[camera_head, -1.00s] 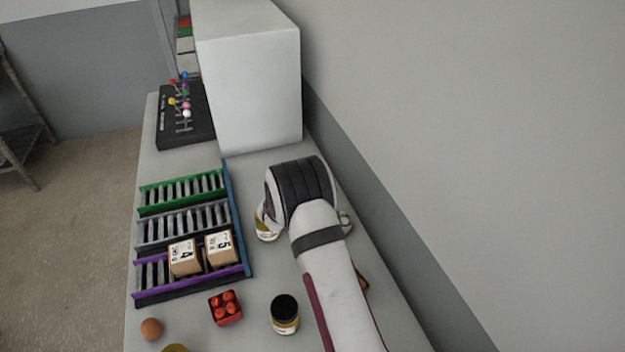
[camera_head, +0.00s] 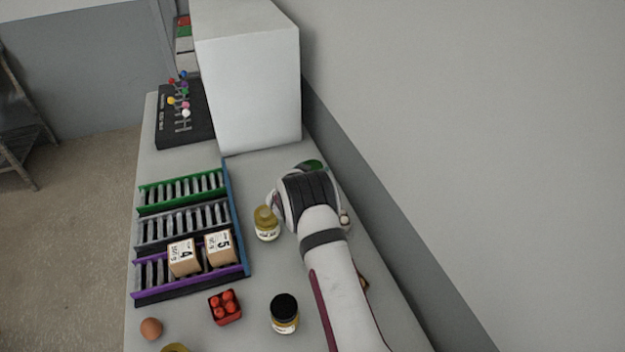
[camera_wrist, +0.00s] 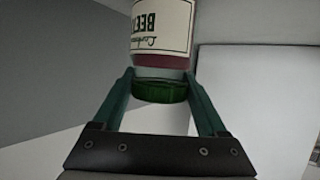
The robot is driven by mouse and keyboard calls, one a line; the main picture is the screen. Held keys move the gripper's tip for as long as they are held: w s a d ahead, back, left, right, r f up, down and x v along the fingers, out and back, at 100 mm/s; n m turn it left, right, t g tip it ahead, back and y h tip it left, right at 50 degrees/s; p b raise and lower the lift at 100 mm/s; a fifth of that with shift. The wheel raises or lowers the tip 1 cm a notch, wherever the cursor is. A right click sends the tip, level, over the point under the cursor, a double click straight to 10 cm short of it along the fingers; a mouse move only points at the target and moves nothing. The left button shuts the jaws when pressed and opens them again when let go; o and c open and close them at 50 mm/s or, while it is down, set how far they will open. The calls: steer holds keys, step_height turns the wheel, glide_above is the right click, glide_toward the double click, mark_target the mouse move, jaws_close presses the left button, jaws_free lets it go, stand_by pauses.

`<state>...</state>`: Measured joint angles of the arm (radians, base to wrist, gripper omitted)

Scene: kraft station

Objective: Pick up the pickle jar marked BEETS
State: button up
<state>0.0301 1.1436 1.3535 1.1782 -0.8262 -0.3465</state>
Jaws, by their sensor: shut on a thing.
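The jar marked BEETS (camera_wrist: 162,28) has a cream label, dark red contents and a green lid. In the wrist view it appears lid-down, with its label text upside down. My gripper (camera_wrist: 160,78) is shut on it near the lid, one green finger on each side. In the head view the green lid (camera_head: 315,165) shows just beyond my wrist, and my arm hides the rest of the jar and the fingers. I cannot tell whether the jar touches the counter.
A yellow-lidded jar (camera_head: 266,226) stands just left of my wrist, and a black-lidded jar (camera_head: 284,315) nearer. A roller rack (camera_head: 190,225) with two boxes is left. A large white box (camera_head: 250,85) stands behind. A grey wall borders the right.

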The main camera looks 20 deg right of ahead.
jaws_close()
steer(key=shift+r, duration=0.1)
